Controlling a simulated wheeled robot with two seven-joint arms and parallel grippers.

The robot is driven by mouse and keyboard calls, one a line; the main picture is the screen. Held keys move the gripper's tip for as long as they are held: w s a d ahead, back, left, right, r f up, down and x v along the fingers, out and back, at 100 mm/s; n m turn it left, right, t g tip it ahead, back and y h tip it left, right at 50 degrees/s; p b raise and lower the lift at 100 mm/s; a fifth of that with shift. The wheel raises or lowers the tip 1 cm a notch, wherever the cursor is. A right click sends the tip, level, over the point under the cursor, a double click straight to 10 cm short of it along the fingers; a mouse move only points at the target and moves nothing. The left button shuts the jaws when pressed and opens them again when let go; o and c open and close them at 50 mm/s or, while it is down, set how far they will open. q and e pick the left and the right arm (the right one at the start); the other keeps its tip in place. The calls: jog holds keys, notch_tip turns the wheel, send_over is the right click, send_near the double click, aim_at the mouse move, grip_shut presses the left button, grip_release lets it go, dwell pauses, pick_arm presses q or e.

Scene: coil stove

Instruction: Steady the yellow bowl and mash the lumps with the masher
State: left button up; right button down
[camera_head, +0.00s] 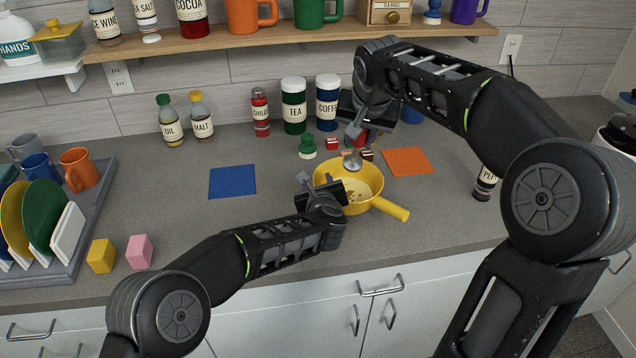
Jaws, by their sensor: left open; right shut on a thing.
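The yellow bowl (367,179), with a stubby handle (390,208) toward the lower right, stands on the grey counter. Small brownish lumps (351,194) show inside it. My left gripper (309,183) is open at the bowl's left rim; I cannot tell whether it touches the bowl. My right gripper (357,122) is shut on the masher (353,158) above the bowl. The masher's grey head is over the far part of the bowl, and its grip is largely hidden by the gripper. The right arm reaches in from the right.
A blue mat (232,182) lies left of the bowl and an orange mat (407,161) right of it. Jars, including TEA (294,106), and a green weight-like object (307,146) stand behind. A dish rack (75,235) and two blocks (139,252) are at left.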

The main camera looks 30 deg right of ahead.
pick_arm(q)
jog(key=shift+s+r, duration=0.1)
jog(key=v, duration=1.1)
jog(key=shift+s, duration=0.35)
jog(key=shift+a, duration=0.15)
